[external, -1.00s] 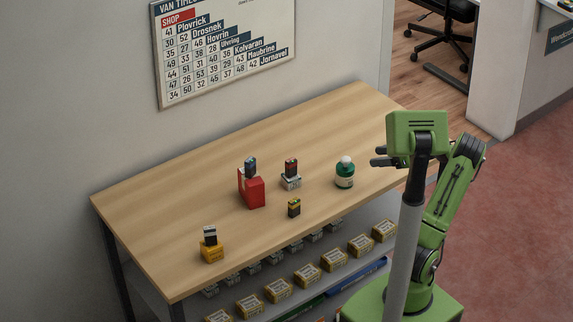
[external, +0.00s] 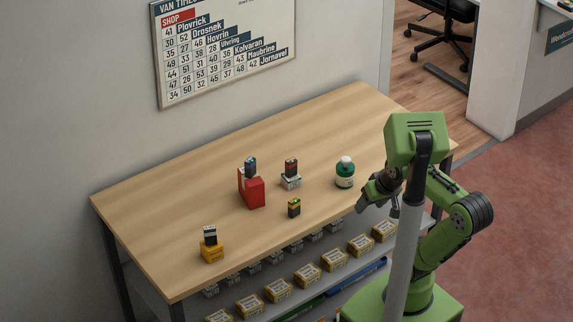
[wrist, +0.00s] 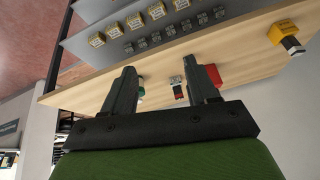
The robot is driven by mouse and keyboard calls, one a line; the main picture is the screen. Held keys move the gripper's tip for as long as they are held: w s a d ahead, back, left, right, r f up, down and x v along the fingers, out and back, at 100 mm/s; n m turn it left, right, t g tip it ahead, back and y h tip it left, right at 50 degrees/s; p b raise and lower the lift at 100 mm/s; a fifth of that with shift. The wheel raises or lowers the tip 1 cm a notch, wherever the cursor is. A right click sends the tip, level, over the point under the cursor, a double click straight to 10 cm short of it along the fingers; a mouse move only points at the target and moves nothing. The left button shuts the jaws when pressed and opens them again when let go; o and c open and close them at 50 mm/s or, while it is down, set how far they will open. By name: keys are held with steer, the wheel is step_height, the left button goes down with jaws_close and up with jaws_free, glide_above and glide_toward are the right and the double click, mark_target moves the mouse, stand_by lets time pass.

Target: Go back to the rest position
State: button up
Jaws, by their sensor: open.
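My gripper (external: 377,204) hangs beside the right part of the counter's front edge in the external view, below and right of the green bottle. It is partly hidden by my own body. In the wrist view my gripper (wrist: 165,82) shows two dark fingers spread apart with nothing held between them. The wooden counter (external: 150,220) lies beyond the fingers and looks upside down in the wrist view (wrist: 240,68).
On the counter stand a green bottle with a white cap (external: 345,174), a red holder (external: 251,190), a grey block (external: 291,183), a small yellow-black box (external: 294,208) and a yellow block (external: 211,252). Small boxes (external: 306,272) line the shelf below.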

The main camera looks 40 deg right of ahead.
steer(key=shift+s+d+f+n, duration=0.1)
steer(key=shift+s+d+n, duration=0.05)
steer(key=shift+s+n, duration=0.45)
steer(key=shift+s+d+f+n, duration=0.1)
steer(key=shift+s+n, duration=0.4)
steer(key=shift+s, duration=0.15)
steer(key=shift+r, duration=0.15)
step_height(320, 180, up, 3)
steer(key=p, duration=0.3)
steer(key=shift+r, duration=0.15)
